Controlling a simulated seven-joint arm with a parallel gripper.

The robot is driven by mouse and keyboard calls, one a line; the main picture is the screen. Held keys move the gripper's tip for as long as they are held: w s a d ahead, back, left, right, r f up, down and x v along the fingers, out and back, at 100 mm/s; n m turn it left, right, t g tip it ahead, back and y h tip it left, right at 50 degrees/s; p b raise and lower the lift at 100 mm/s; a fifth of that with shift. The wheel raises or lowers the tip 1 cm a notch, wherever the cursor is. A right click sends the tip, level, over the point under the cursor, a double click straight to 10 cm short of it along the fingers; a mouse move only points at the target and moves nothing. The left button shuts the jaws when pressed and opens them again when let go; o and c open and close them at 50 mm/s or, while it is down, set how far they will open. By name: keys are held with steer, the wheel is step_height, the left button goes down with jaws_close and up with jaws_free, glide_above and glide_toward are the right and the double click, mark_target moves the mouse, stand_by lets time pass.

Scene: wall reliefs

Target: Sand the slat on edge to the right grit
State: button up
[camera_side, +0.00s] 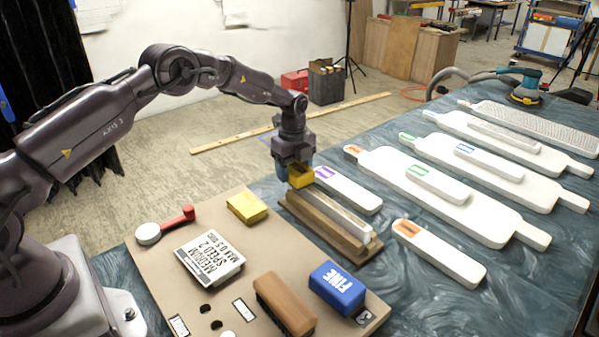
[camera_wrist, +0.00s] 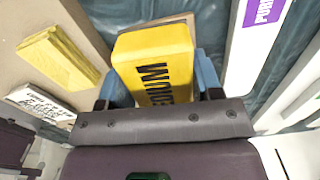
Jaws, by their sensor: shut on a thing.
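My gripper (camera_side: 294,172) is shut on a yellow block (camera_side: 301,178). In the wrist view the block (camera_wrist: 155,62) sits between the blue fingers and reads "MEDIUM", partly covered at its lower edge. A pale slat (camera_side: 335,210) stands on edge in a brown wooden holder (camera_side: 322,230). The block is at the far left end of the slat; I cannot tell whether it touches. A blue block marked "FINE" (camera_side: 337,288) lies on the tan board (camera_side: 150,278). A card (camera_side: 210,258) there reads "MEDIUM SPEED 2" and a maximum of 0.5.
The board also holds a yellow pad (camera_side: 247,207), a wooden brush (camera_side: 285,303) and a red-handled round tool (camera_side: 165,225). White pieces with purple (camera_side: 347,190) and orange (camera_side: 440,253) labels lie beside the holder. More white pieces and a sander (camera_side: 525,90) are farther right.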

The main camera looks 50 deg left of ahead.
mark_target(367, 228)
steer(key=shift+d, duration=11.7)
step_height(367, 228, up, 8)
steer(key=shift+r, duration=0.1)
